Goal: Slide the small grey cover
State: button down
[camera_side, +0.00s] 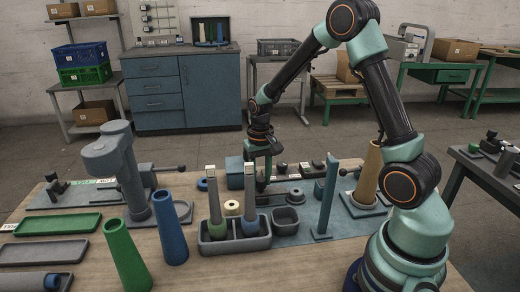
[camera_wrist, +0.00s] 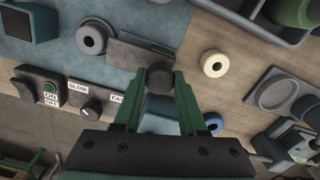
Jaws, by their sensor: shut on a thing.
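The small grey cover (camera_wrist: 130,52) is a flat grey plate in the upper middle of the wrist view. A dark round knob (camera_wrist: 158,80) stands at its right end. My gripper (camera_wrist: 160,82) has its green fingers closed on either side of this knob. In the side view my gripper (camera_side: 263,183) points down at the blue mat behind the grey two-part tray.
An ON/OFF switch (camera_wrist: 42,90) and a SLOW/FAST dial (camera_wrist: 92,110) lie at left. A blue post (camera_side: 327,195) stands right of my gripper.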

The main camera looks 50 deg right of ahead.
jog(key=shift+w+a+r, duration=0.1)
jog(key=shift+w+a, duration=0.1)
jog(key=shift+w, duration=0.05)
jog(key=c, duration=0.6)
grip_release()
jog(key=shift+o, duration=0.7)
jog(key=shift+s, duration=0.1)
notch_tip(320, 180, up, 12)
jog(key=shift+r, duration=0.1)
jog(key=s+a+r+n+t, duration=0.5)
jog(key=s+a, duration=0.4)
jog(key=s, duration=0.2)
jog(key=shift+a+r+n+t, duration=0.3)
jog(key=shift+r+n, duration=0.2)
jog(key=shift+r, duration=0.25)
